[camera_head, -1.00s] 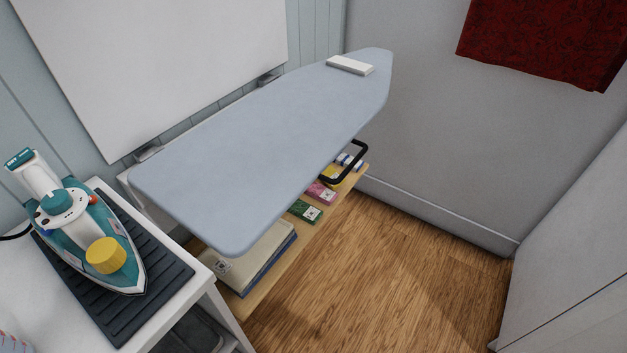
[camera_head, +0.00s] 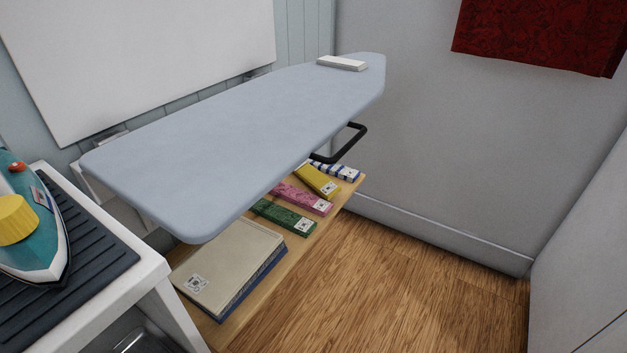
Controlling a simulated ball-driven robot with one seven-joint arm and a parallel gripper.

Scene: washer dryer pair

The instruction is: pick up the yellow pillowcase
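The yellow pillowcase (camera_head: 317,181) is a flat folded bundle with a small white label near its front end. It lies on the wooden shelf (camera_head: 278,279) under the ironing board. A pink bundle (camera_head: 303,198) lies on its left and a blue-and-white striped bundle (camera_head: 345,174) on its right. Its back end is hidden by the board. My gripper is not in view.
The ironing board (camera_head: 240,130) overhangs the shelf, with a black loop handle (camera_head: 348,146) at its right edge. A green bundle (camera_head: 283,217) and a beige folded stack (camera_head: 228,262) share the shelf. An iron (camera_head: 32,230) stands on the left. The wooden floor (camera_head: 390,290) is clear.

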